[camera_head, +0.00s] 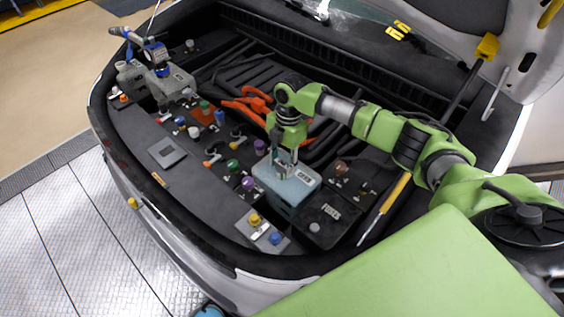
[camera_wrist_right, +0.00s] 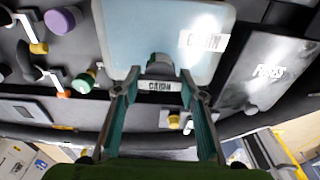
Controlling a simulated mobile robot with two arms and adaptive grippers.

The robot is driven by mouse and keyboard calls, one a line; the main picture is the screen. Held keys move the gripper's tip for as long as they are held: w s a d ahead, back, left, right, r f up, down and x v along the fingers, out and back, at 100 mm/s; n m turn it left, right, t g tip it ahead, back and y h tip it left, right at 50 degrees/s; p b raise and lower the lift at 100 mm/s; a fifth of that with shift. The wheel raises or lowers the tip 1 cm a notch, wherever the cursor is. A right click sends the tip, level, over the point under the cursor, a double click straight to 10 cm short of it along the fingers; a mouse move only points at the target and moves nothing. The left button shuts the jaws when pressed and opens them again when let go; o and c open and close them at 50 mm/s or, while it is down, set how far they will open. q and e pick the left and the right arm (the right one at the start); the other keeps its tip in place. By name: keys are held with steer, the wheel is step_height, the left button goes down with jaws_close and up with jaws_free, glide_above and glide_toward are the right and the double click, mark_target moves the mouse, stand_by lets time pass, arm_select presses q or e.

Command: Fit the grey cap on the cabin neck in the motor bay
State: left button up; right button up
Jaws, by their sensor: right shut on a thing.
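The light blue cabin tank (camera_head: 287,182) sits in the motor bay, with a "CABIN" label on its top. My right gripper (camera_head: 285,165) is directly over it, pointing down. In the right wrist view, the gripper (camera_wrist_right: 160,92) is shut on the grey cap (camera_wrist_right: 160,66), which shows between its fingertips at the tank's edge. A "CABIN" tag (camera_wrist_right: 160,86) also shows between the fingers. The cabin neck is hidden, so I cannot tell whether the cap touches it or is above it. My left gripper is not in view.
A fuses box (camera_head: 326,218) stands close to the right of the tank. Coloured caps, such as a purple one (camera_head: 248,183) and a green one (camera_head: 233,166), stand to the left. Orange cables (camera_head: 248,103) lie behind.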

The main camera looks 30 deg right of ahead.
steer(key=o, duration=1.1)
steer(key=shift+f, duration=0.1)
steer(key=r, duration=0.4)
steer(key=d+r, duration=0.1)
steer(key=r, duration=0.7)
steer(key=shift+w+d, duration=0.2)
